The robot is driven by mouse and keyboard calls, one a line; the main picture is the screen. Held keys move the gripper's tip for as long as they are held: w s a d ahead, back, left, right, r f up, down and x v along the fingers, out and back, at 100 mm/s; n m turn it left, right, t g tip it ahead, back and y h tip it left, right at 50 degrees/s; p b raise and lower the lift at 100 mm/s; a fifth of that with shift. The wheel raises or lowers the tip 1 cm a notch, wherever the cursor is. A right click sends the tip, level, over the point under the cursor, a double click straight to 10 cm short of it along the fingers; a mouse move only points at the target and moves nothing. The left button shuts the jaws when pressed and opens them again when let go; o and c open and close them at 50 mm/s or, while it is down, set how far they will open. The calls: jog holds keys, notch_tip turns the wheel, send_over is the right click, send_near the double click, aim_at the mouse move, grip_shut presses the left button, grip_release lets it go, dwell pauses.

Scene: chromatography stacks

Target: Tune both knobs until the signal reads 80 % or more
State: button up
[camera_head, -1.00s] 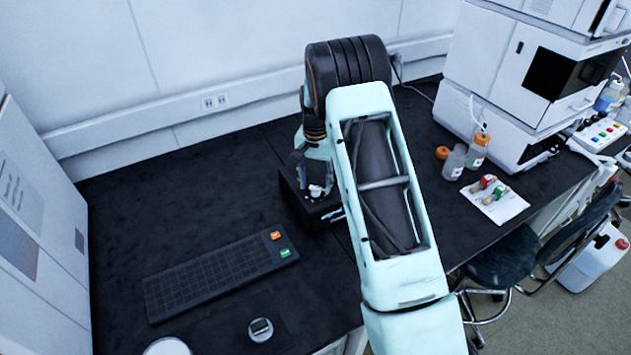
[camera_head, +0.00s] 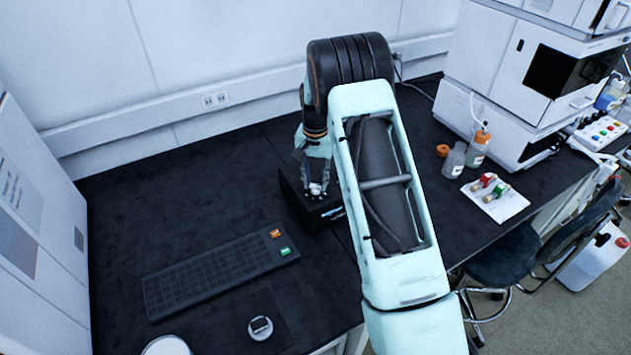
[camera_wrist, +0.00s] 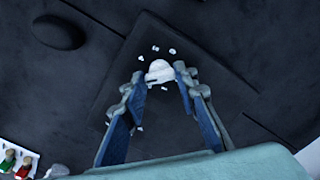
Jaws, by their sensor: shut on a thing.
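The black box (camera_head: 327,211) with small white marks and a blue label on its front stands on the bench, partly hidden behind my arm. One white knob (camera_wrist: 160,70) on its top shows in the wrist view. My gripper (camera_wrist: 162,80) is shut on this knob, one finger on each side, pointing down at the box. In the head view my gripper (camera_head: 315,188) is over the box top. A second knob and a signal reading cannot be made out; part of the box is covered by my arm.
A black grid rack (camera_head: 205,275) with orange and green tags lies left of the box. Bottles (camera_head: 466,157) and a white card with red and green fittings (camera_head: 503,207) are at the right, before the stacked instrument (camera_head: 515,75). Bare bench (camera_head: 170,205) lies at the back left.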

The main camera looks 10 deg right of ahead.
aim_at(315, 185)
jog(key=n+b, duration=0.2)
jog(key=n, duration=0.1)
jog(key=shift+f+n, duration=0.1)
jog(key=shift+n, duration=0.2)
jog(key=shift+n+b, duration=0.9)
jog(key=shift+n, duration=1.4)
jog(key=o, duration=1.2)
jog(key=shift+c, duration=0.2)
jog(key=shift+r, duration=0.2)
notch_tip(315, 185, up, 12)
